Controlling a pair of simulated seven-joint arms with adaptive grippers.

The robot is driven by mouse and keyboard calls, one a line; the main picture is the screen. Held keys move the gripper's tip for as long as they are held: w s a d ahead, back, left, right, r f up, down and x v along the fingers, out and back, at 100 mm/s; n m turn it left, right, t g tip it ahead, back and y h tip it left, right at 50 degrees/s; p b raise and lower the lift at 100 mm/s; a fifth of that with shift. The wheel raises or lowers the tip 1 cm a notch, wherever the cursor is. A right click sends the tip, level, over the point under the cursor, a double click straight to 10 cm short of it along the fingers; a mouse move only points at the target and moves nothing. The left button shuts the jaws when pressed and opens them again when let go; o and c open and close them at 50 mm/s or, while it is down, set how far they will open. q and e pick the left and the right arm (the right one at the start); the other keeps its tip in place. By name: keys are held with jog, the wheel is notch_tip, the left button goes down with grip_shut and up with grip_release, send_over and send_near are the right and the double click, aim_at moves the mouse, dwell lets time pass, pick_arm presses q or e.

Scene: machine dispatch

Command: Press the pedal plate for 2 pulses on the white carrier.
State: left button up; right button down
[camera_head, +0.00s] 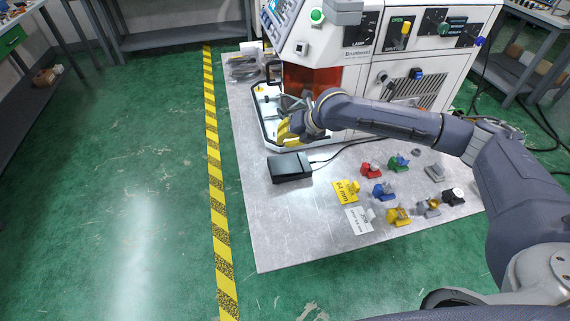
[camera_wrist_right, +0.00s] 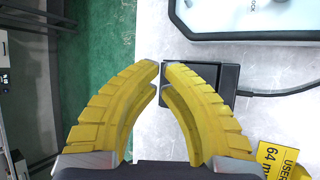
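The black pedal plate (camera_head: 289,167) lies on the grey board, with a cable running right from it. In the right wrist view the pedal (camera_wrist_right: 222,76) is partly behind the right finger. My right gripper (camera_head: 285,133) is just beyond the pedal in the head view, and its yellow fingers hold nothing. In the wrist view its fingertips (camera_wrist_right: 162,66) nearly meet, at the pedal's left edge; contact cannot be told. A white dock plate with a black rim (camera_head: 258,123) sits behind the gripper, and I cannot tell whether it is the white carrier. My left gripper is not in view.
The white machine (camera_head: 370,70) stands behind, with knobs and buttons. Several small coloured fixtures, a yellow label plate (camera_head: 346,190) and a white label plate (camera_head: 358,220) lie right of the pedal. The board's front left (camera_head: 275,235) is clear. Yellow-black tape (camera_head: 214,165) runs along the left.

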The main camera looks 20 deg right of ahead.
aim_at(279, 159)
jog(key=shift+a+f, duration=0.2)
jog(key=shift+f, duration=1.4)
jog(key=shift+a+f, duration=0.15)
jog(key=shift+f, duration=1.4)
jog(key=shift+f, duration=0.1)
jog(key=shift+f, duration=0.3)
jog(key=shift+s+a+f, duration=0.1)
jog(key=shift+f, duration=0.75)
dwell(0.4)
jog(key=shift+r, duration=1.2)
jog(key=shift+r, duration=0.15)
jog(key=shift+d+r, duration=0.2)
jog(key=shift+r, duration=1)
jog(key=shift+d+r, duration=0.2)
jog(key=shift+r, duration=1)
